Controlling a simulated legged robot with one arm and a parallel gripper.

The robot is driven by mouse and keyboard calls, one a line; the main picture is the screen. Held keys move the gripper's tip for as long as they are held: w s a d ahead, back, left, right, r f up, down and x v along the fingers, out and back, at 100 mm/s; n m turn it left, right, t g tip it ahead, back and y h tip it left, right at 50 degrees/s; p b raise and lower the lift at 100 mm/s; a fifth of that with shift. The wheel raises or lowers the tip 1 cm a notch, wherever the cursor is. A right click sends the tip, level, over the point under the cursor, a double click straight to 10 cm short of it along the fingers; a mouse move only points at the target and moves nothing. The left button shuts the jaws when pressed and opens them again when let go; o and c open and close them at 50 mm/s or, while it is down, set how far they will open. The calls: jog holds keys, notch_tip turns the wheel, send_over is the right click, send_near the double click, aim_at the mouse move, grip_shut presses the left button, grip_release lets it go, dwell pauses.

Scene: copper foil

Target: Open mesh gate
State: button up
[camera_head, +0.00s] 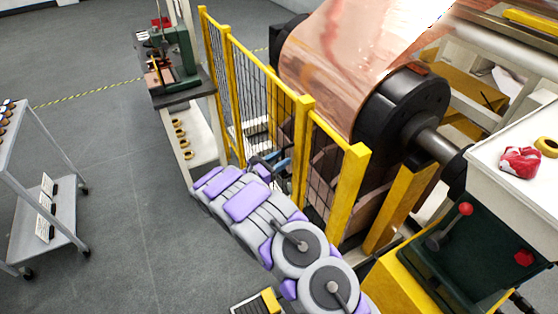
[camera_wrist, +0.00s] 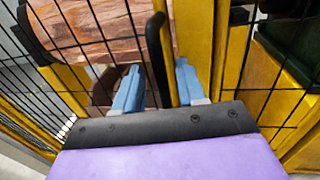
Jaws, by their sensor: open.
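The yellow-framed mesh gate (camera_head: 232,72) stands in the fence line in front of the copper roll; I cannot tell which panel edges are its hinge side. In the wrist view a black upright handle (camera_wrist: 156,48) sits beside yellow posts (camera_wrist: 193,30), with black mesh on both sides. My gripper (camera_wrist: 158,75) is open, its two blue fingers one on each side of the handle's lower part; I cannot tell whether they touch it. In the head view my gripper (camera_head: 268,163) is close to the mesh, partly hidden by my arm.
A large copper foil roll (camera_head: 345,55) on a black drum lies behind the fence. A green machine (camera_head: 180,62) on a bench stands at the back left. A grey cart (camera_head: 45,180) is at the left. The grey floor (camera_head: 125,190) between cart and fence is clear.

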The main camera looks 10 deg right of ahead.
jog(key=shift+c, duration=0.3)
grip_shut()
dwell(0.3)
